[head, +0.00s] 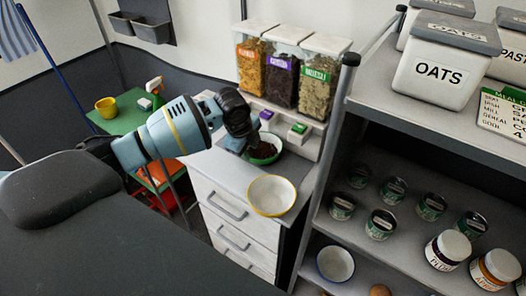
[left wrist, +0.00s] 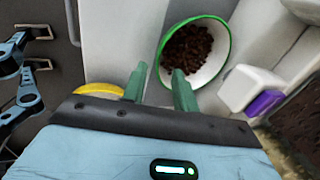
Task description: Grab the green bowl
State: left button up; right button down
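The green bowl (head: 268,160) has a white inside and holds dark brown pellets. It sits on the grey counter top (head: 228,172), below the clear dispensers. My left gripper (head: 243,150) is above the bowl's left side in the head view and hides part of it. In the left wrist view my left gripper (left wrist: 159,84) has its two green fingers apart with nothing gripped. The right finger overlaps the inside of the green bowl (left wrist: 208,72); the left one lies outside its rim. I cannot tell whether they touch it.
A yellow-rimmed white bowl (head: 272,195) stands close in front, at the counter's front edge. Dispensers (head: 283,75) and small boxes (head: 299,132) stand behind. A shelf post (head: 325,150) rises to the right, with cans and jars on the shelf beyond.

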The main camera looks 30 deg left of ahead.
aim_at(252, 158)
pick_arm(q)
jog(key=shift+x, duration=2.55)
jog(key=shift+s, duration=0.15)
grip_shut()
